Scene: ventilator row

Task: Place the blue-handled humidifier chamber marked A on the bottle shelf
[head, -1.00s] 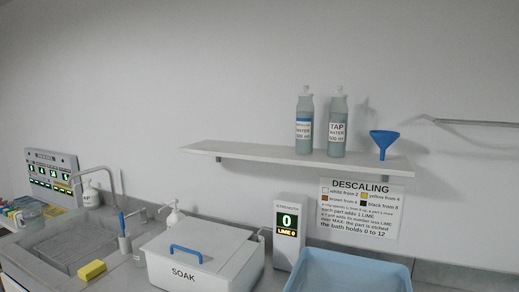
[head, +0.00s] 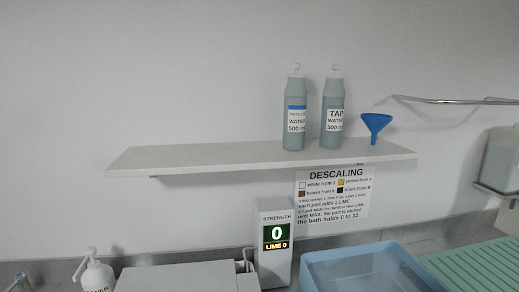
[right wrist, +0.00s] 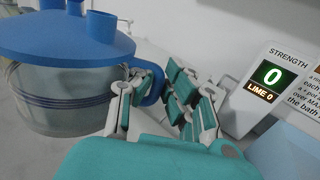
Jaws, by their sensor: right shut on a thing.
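In the right wrist view my right gripper (right wrist: 165,95) is shut on the blue side handle of a humidifier chamber (right wrist: 60,95). The chamber has a blue lid with blue ports and a clear body with dark bands around it. No letter A shows on the part in view, and the chamber is cut off at the left edge. The bottle shelf (head: 180,157) is a pale wall shelf in the head view. Neither gripper nor the chamber shows in the head view.
On the shelf stand a distilled-water bottle (head: 295,112), a tap-water bottle (head: 333,115) and a blue funnel (head: 376,125). The shelf's left half is bare. Below are the strength display (head: 275,245), reading 0, a white box (head: 175,277), a pump bottle (head: 95,273) and a blue tray (head: 365,268).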

